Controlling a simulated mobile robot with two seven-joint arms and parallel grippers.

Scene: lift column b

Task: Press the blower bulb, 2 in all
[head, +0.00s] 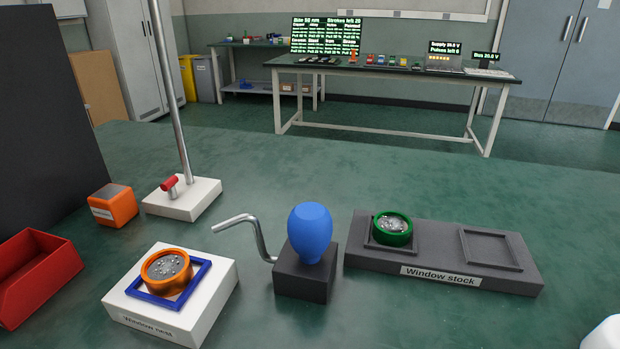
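The blower bulb (310,230) is blue and rounded, and stands upright on a dark square block (304,277). A bent silver tube (258,238) comes out of the left side of the block and points left, its end toward the orange ring (166,268). Nothing touches the bulb.
A dark block (440,281) labelled "Window stock" holds a green ring (390,230) with specks; its right frame is empty. A white base (183,199) with a pole, an orange box (113,205) and a red bin (40,275) stand left. A bench (380,68) with screens stands behind.

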